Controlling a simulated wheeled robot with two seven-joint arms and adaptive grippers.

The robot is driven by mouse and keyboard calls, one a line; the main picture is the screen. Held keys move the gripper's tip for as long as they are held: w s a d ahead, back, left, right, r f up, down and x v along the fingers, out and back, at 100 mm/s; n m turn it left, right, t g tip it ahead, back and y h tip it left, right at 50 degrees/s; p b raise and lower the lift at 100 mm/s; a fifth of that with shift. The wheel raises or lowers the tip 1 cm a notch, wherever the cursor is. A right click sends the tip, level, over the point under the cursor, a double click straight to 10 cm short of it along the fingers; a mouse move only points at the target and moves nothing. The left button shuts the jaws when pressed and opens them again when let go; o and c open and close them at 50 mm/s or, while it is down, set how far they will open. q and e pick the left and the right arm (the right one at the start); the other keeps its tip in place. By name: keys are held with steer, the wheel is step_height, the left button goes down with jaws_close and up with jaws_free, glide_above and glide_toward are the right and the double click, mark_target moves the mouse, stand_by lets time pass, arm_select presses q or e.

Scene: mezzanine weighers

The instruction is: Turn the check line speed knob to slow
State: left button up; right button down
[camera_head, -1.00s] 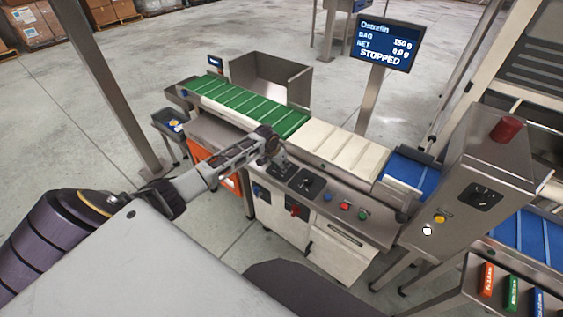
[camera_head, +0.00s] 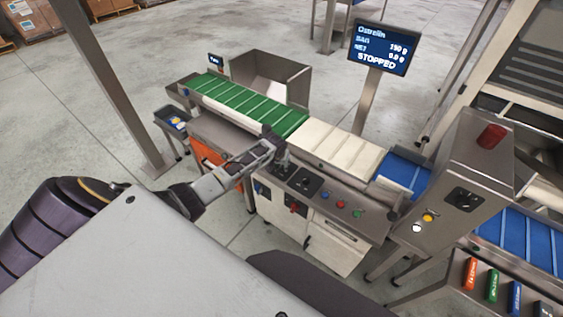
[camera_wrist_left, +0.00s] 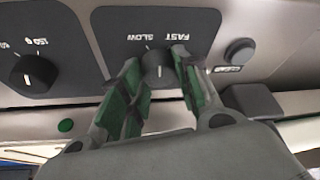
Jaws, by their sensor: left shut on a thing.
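The check line speed knob (camera_wrist_left: 154,68) is a small dark knob on a black plate marked FAST and SLOW (camera_wrist_left: 152,38) in the left wrist view, where the lettering appears upside down. My left gripper (camera_wrist_left: 158,82) has its green-padded fingers on both sides of the knob and is shut on it. I cannot tell exactly where the knob's pointer stands. In the head view my left gripper (camera_head: 276,146) reaches down to the left end of the control panel and hides the knob. My right gripper is not in view.
A second dial (camera_wrist_left: 34,74) marked 150 is beside the speed plate; a grey button (camera_wrist_left: 239,52) is on its other side. Red (camera_head: 340,205) and green (camera_head: 358,214) buttons sit farther right. Green (camera_head: 238,101) and white belts run behind the panel. The display (camera_head: 382,47) reads STOPPED.

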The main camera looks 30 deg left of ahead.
arm_select(q)
steer(key=shift+d+r+n+p, duration=0.15)
steer(key=shift+n+p, duration=0.55)
steer(key=shift+n, duration=0.1)
steer(key=shift+n+g+y+p, duration=0.3)
steer(key=shift+n+y+p, duration=0.25)
steer(key=shift+n, duration=0.35)
steer(key=shift+n+y+p, duration=0.25)
steer(key=shift+n+p, duration=0.1)
steer(key=shift+n, duration=0.55)
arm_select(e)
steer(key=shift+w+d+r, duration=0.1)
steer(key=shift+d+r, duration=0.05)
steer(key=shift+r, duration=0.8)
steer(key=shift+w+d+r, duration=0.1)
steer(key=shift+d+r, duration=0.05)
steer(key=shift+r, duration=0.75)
arm_select(q)
steer(key=o, duration=0.9)
steer(key=shift+o, duration=0.5)
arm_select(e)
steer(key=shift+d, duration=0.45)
